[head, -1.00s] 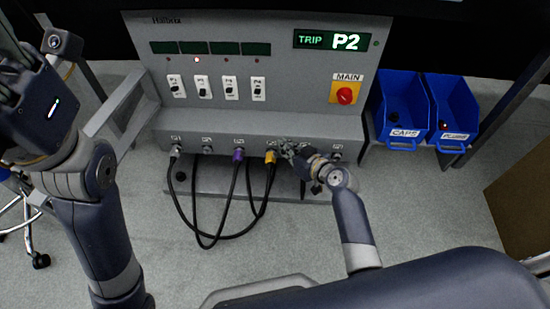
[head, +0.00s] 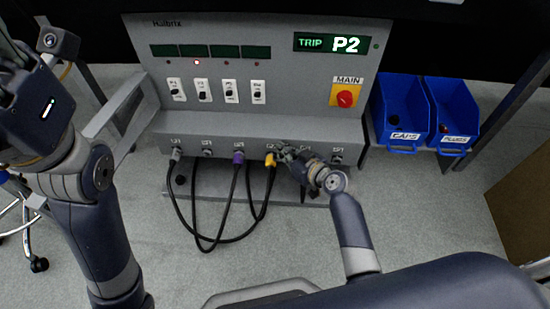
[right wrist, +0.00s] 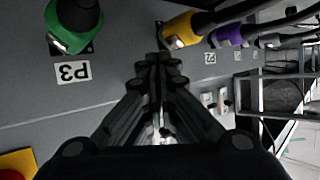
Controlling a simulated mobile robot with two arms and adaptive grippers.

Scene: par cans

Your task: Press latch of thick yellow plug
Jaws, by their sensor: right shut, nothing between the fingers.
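The thick yellow plug (head: 270,159) sits in a socket on the lower front of the grey panel, its black cable hanging down. In the right wrist view the yellow plug (right wrist: 183,30) is at the top centre, with a small metal latch piece at its lower side. My right gripper (head: 285,151) is just right of the plug, close to the panel face. Its fingertips (right wrist: 160,62) are shut and empty, just beside the plug; I cannot tell whether they touch it. My left gripper (head: 14,75) is at the far left, away from the panel, partly cut off.
A purple plug (head: 238,157) and a grey plug (head: 176,155) are in sockets to the left. A green plug (right wrist: 68,35) sits above the P3 label. Blue bins (head: 400,110) stand at right. A red MAIN knob (head: 345,98) is on the panel above.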

